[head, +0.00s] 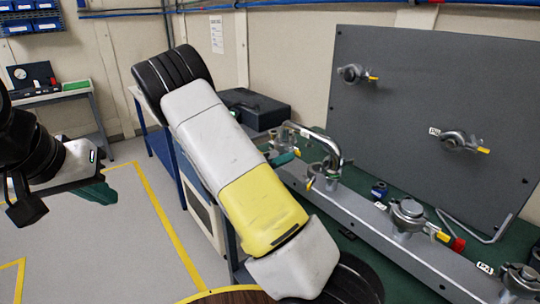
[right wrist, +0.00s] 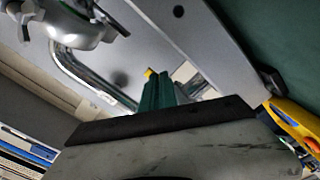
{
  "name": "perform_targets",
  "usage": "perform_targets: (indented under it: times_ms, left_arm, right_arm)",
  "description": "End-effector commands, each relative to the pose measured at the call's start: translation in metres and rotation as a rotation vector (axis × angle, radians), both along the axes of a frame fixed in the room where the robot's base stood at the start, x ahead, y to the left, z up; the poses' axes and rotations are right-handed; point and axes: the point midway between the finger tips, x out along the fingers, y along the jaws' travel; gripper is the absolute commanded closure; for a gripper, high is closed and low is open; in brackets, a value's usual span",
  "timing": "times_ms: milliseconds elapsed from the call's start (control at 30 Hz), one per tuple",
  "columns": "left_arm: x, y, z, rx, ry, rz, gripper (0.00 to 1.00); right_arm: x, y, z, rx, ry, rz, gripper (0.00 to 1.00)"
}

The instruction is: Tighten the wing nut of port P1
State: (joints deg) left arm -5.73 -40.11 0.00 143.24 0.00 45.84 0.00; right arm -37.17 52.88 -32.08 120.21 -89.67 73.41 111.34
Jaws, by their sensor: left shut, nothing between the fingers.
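Several clamps with yellow wing nuts show in the head view. Two are on the dark upright panel, at the upper clamp (head: 352,74) and the lower labelled clamp (head: 455,141). Others sit along the grey rail, including a large clamp (head: 408,212). My left gripper (head: 97,190) is shut and empty at far left, over the floor. My right gripper (head: 286,158) is mostly hidden behind my arm, near the bent pipe. In the right wrist view, its green fingers (right wrist: 157,92) are close together beside a yellow bit (right wrist: 149,73).
The bent metal pipe (head: 318,140) rises from the grey rail (head: 372,238) on the green bench. A red-handled part (head: 457,244) and a bent rod (head: 485,232) lie near the rail. A black case (head: 255,107) stands behind my arm. The floor at left is clear.

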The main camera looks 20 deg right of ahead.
Motion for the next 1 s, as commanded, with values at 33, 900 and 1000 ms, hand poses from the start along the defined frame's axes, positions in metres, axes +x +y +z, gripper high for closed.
perform_targets:
  times_ms: [33,900,1000]
  left_arm:
    - [0.000,0.000,0.000,0.000,0.000,0.000,1.00]
    - [0.000,0.000,0.000,0.000,0.000,0.000,1.00]
    - [0.000,0.000,0.000,0.000,0.000,0.000,1.00]
  right_arm:
    - [-0.001,0.001,-0.003,0.004,0.006,0.000,1.00]
    - [-0.018,0.053,-0.001,0.003,0.003,0.004,0.87]
    - [-0.022,0.065,-0.001,0.002,0.004,0.002,0.87]
